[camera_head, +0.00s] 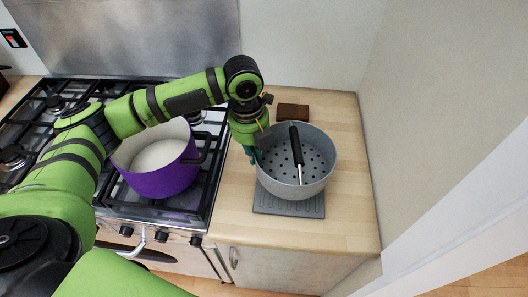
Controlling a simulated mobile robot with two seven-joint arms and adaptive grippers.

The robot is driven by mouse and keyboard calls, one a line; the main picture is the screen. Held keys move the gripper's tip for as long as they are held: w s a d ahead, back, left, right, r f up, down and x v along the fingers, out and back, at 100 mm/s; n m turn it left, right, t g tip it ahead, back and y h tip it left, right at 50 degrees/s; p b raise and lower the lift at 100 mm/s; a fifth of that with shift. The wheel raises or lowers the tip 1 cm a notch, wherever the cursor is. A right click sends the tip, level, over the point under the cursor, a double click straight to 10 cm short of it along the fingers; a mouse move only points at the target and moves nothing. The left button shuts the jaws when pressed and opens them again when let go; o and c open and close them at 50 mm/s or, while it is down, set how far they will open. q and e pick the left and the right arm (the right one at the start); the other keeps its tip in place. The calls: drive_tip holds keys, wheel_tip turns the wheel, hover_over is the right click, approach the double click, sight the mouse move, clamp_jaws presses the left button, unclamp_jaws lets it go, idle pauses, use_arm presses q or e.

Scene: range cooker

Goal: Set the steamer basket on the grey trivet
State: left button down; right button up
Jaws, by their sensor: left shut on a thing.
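The steamer basket (315,170) is a grey round pan with a perforated floor. A black handle on a thin metal rod (297,148) shows inside it. The grey trivet (290,207) is a flat ribbed square on the wooden counter; its front part shows below the basket and the rest is hidden. The basket is over the trivet and looks level; I cannot tell whether it touches. My left gripper (257,154) is shut on the basket's left rim, its fingertips partly hidden by the wall. My right gripper is out of view.
A purple pot (164,178) stands on the black cooker grate, left of the basket. A small dark brown block (293,111) lies on the counter behind the basket. A wall bounds the counter (352,205) on the right. Bare counter shows in front and to the right.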

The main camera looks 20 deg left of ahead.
use_arm(q)
drive_tip(key=f+b, duration=0.5)
drive_tip(key=shift+s+d, duration=0.1)
drive_tip(key=shift+s, duration=0.15)
drive_tip(key=shift+f, duration=0.3)
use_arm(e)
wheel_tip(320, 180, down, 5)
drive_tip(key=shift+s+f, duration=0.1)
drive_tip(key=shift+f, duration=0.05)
use_arm(q)
drive_tip(key=shift+f, duration=0.5)
drive_tip(key=shift+s+f+p, duration=0.1)
drive_tip(key=shift+f+p, duration=0.05)
drive_tip(key=shift+p, duration=0.15)
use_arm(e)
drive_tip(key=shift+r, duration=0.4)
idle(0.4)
use_arm(q)
drive_tip(key=c, duration=1.3)
unclamp_jaws()
